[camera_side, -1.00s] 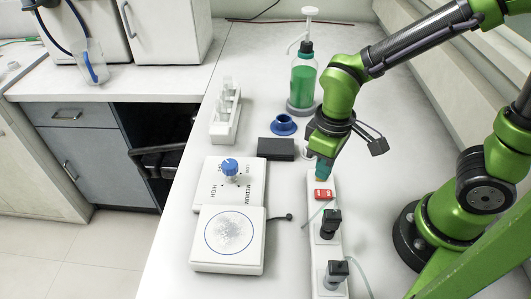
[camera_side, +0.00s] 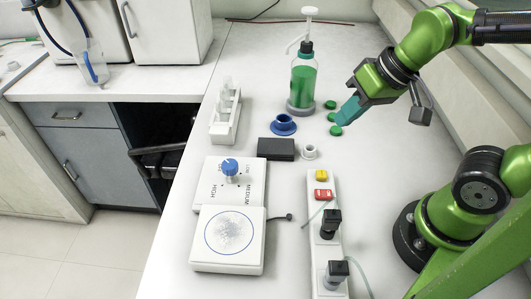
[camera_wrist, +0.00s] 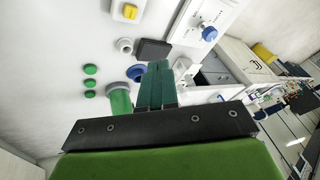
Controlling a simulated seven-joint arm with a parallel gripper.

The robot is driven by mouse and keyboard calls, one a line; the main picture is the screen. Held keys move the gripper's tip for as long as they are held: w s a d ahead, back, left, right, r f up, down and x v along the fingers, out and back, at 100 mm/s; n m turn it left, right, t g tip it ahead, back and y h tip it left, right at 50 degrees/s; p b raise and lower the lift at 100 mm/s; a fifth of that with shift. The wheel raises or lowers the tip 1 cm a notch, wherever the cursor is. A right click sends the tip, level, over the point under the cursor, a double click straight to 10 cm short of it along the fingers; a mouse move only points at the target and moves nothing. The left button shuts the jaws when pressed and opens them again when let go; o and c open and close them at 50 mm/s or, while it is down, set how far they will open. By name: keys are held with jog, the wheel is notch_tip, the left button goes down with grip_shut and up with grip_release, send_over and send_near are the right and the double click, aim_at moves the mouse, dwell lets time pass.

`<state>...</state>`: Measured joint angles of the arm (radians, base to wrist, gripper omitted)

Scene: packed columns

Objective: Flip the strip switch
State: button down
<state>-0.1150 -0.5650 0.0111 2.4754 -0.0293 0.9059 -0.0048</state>
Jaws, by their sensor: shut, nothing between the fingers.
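The white power strip (camera_side: 313,232) lies lengthwise on the bench at the right of the hotplate. At its far end is a yellow switch (camera_side: 321,175), with a red switch (camera_side: 323,194) just nearer. Two black plugs (camera_side: 330,222) sit in its sockets. In the wrist view the yellow switch (camera_wrist: 131,12) shows at the top. My gripper (camera_side: 343,118) is shut and empty, its teal fingers together. It is tilted in the air, beyond and to the right of the strip, apart from it. The fingers also show in the wrist view (camera_wrist: 157,85).
A hotplate (camera_side: 228,240) with a blue knob stands left of the strip. A black block (camera_side: 276,149), a white ring (camera_side: 309,152), a blue piece (camera_side: 283,125), green caps (camera_side: 331,104) and a green bottle (camera_side: 303,80) stand beyond. A white rack (camera_side: 226,122) is at left.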

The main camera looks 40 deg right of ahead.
jog(key=d+r, duration=0.1)
jog(key=d+r+m+t, duration=0.1)
jog(key=r+t, duration=0.1)
jog(key=shift+s+d+r, duration=0.3)
jog(key=shift+d, duration=0.1)
jog(key=shift+a, duration=0.1)
jog(key=a+f+n+g+h, duration=0.1)
jog(key=a+f+n+g, duration=0.2)
jog(key=n, duration=1.2)
jog(key=a+f+n+g+h, duration=0.1)
jog(key=a+f+n+g, duration=0.2)
jog(key=n, duration=1.2)
jog(key=shift+w+a+n+g, duration=0.3)
jog(key=shift+w+a+g, duration=0.1)
jog(key=shift+g, duration=0.1)
jog(key=shift+s+f, duration=0.1)
